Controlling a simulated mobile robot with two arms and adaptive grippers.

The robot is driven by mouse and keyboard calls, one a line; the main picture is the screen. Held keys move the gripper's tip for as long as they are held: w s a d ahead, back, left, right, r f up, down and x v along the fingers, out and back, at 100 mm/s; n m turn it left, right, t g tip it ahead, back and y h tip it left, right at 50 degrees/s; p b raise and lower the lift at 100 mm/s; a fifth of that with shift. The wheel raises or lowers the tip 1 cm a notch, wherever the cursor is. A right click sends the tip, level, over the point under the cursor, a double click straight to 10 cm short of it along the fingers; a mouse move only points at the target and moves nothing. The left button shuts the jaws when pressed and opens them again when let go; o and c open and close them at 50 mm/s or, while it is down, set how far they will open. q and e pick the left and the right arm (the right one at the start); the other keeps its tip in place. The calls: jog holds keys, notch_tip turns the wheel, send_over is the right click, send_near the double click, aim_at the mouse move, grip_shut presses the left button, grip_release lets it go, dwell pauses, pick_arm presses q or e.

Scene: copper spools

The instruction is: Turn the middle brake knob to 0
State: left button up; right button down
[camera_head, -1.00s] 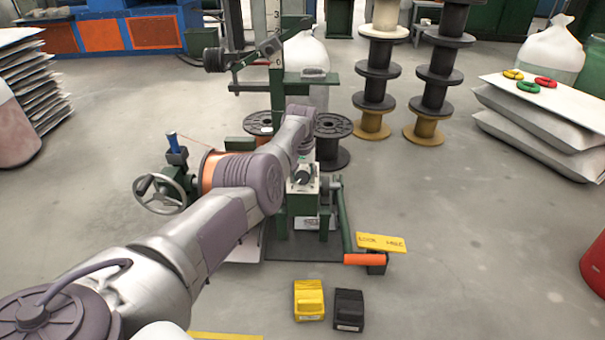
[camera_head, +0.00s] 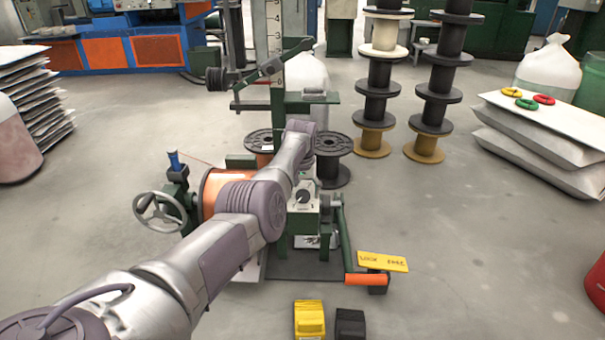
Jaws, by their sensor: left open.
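A dark round knob (camera_head: 303,197) sits on a pale box on the green machine stand, in the middle of the head view. A small mark like a 1 shows beside it; its pointer direction is too small to read. I cannot tell whether this is the middle brake knob, and other knobs may be hidden by my arm. My left arm reaches in from the lower left. My left gripper (camera_head: 305,178) is just above and behind the knob, open, mostly hidden by its wrist. I see no clear contact with the knob. My right gripper is out of view.
An orange copper spool (camera_head: 213,190) and a handwheel (camera_head: 160,211) stand left of the box. A crank with an orange handle (camera_head: 366,279) and a yellow sign (camera_head: 383,261) are at the right. Yellow (camera_head: 309,320) and black (camera_head: 350,324) pedals lie in front.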

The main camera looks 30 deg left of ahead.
pick_arm(q)
notch_tip(320, 180, up, 11)
jog(key=s, duration=0.1)
jog(key=shift+s+d+f, duration=0.15)
jog(key=shift+s+d, duration=0.15)
jog(key=shift+d, duration=0.15)
